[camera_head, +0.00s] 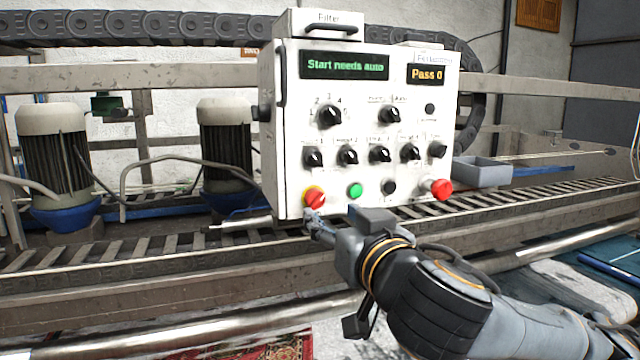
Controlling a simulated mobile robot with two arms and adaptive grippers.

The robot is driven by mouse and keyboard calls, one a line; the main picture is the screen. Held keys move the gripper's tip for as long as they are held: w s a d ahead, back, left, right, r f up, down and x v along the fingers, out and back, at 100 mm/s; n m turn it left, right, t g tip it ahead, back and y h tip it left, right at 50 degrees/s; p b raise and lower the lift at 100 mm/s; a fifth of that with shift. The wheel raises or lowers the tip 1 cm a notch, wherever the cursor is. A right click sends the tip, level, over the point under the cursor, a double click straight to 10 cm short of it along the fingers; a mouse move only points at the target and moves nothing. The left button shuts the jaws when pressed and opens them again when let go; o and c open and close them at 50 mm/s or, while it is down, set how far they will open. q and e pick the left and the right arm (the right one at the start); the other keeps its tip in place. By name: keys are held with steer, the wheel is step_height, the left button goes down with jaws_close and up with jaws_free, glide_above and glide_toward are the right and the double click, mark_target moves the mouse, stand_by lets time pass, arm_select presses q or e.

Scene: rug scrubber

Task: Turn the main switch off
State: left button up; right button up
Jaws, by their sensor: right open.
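The white control box (300,150) stands in the middle of the head view. The main switch (314,196), a red rotary knob on a yellow plate, is at the lower left of its front. My right gripper (312,222) is just below the switch, its fingertips pointing up toward it. The gripper is open. Its fingers are small and foreshortened, so I cannot tell whether they touch the switch. The display (344,65) reads "Start needs auto", and a smaller one (426,74) reads "Pass 0". My left gripper is not in view.
Several black selector knobs sit above. A roller rail (120,253) runs below the box. Two motors (55,155) stand at left. A grey bin (482,170) is at right.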

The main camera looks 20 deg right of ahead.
mark_target(319, 203)
steer(key=w+p, duration=0.1)
steer(key=w, duration=0.5)
steer(key=shift+a+p, duration=0.1)
steer(key=shift+p, duration=0.25)
steer(key=shift+w, duration=0.4)
jaws_close()
